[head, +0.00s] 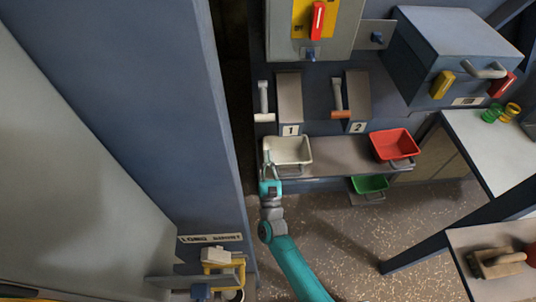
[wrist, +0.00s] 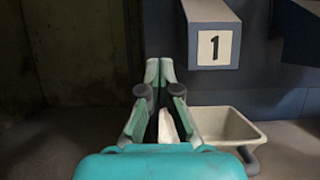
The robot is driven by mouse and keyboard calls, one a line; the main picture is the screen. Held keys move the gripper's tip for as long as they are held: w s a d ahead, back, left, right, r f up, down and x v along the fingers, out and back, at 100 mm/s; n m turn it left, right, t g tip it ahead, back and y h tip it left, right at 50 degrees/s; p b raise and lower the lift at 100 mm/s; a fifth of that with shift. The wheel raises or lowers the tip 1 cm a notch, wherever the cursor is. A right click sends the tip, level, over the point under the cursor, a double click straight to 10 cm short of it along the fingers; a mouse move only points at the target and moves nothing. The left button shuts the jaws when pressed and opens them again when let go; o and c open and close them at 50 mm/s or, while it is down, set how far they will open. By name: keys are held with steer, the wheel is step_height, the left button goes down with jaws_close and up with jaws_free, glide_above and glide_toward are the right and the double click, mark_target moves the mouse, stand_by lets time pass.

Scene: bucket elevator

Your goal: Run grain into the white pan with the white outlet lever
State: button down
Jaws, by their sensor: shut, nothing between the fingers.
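The white outlet lever (head: 264,117) is a grey arm with a white crossbar handle, left of spout 1 (head: 289,97). The white pan (head: 290,150) sits on the shelf below that spout and looks empty in the head view. It also shows in the wrist view (wrist: 228,124), right of my fingers. My gripper (head: 267,157) is at the pan's left side, below the lever and apart from it. In the wrist view my gripper (wrist: 160,68) has its fingertips together with nothing held. A pale shape shows between the finger links; I cannot tell what it is.
A second lever with an orange-brown handle (head: 341,114) is by spout 2 (head: 357,97). A red pan (head: 391,145) is at the shelf's right end, and a green pan (head: 369,184) is lower. A blue cabinet wall (head: 185,100) stands close on the left.

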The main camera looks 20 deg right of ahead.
steer(key=w+d+r, duration=0.1)
steer(key=w+r, duration=0.5)
steer(key=r, duration=0.1)
stand_by(0.3)
steer(key=shift+s+r, duration=0.15)
steer(key=shift+r, duration=0.05)
step_height(320, 180, up, 14)
steer(key=s, duration=0.1)
steer(key=shift+f, duration=0.2)
stand_by(0.9)
steer(key=shift+r, duration=0.25)
steer(key=shift+f, duration=0.1)
